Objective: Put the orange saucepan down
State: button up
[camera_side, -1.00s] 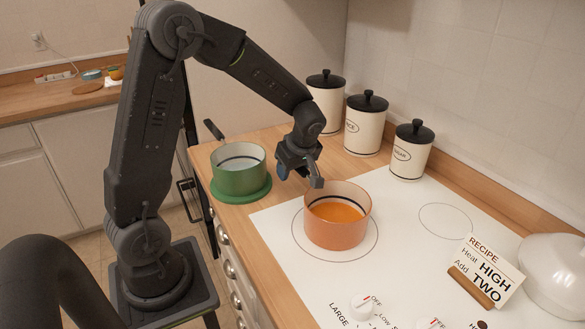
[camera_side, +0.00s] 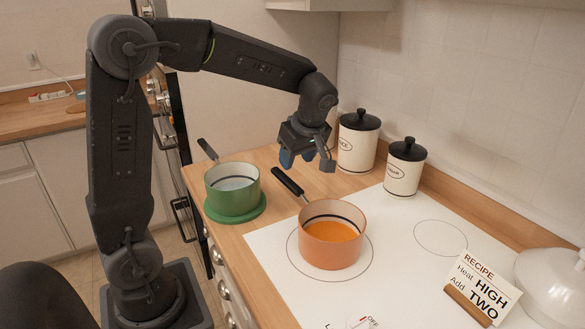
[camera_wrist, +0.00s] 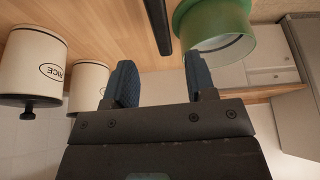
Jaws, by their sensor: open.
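The orange saucepan (camera_side: 331,250), with orange contents inside, stands upright within a ring on the white cooktop in the side view. Its black handle (camera_side: 288,182) points up and left, toward the counter. My gripper (camera_side: 305,163) is open and empty, above and behind the handle, apart from it. In the wrist view the two blue-grey fingers of my gripper (camera_wrist: 160,82) are spread wide. A dark bar that looks like the saucepan's handle (camera_wrist: 157,25) shows between them at the top. The pan's body is out of the wrist view.
A green saucepan (camera_side: 232,180) stands on a green round mat (camera_side: 252,210) left of the cooktop. White canisters (camera_side: 404,175) with black lids line the wall. A recipe card (camera_side: 483,287) and a white domed lid (camera_side: 550,280) are at right. The rear ring (camera_side: 440,238) is clear.

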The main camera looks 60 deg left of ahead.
jog(key=shift+s+d+r, duration=0.15)
jog(key=shift+d+r, duration=0.15)
jog(key=shift+r, duration=0.05)
jog(key=s+d+r+m+t+h, duration=0.1)
jog(key=s+d+m+t+h, duration=0.1)
jog(key=s+d+m, duration=0.4)
jog(key=s+d+r+m+t+h, duration=0.1)
jog(key=s+d+m+t, duration=0.3)
jog(key=s+m, duration=0.6)
jog(key=d+m+h, duration=0.1)
jog(key=d+m, duration=0.1)
jog(key=m, duration=0.1)
jog(key=shift+s+d+r+h, duration=0.15)
jog(key=shift+d+h, duration=0.1)
jog(key=shift+h, duration=0.05)
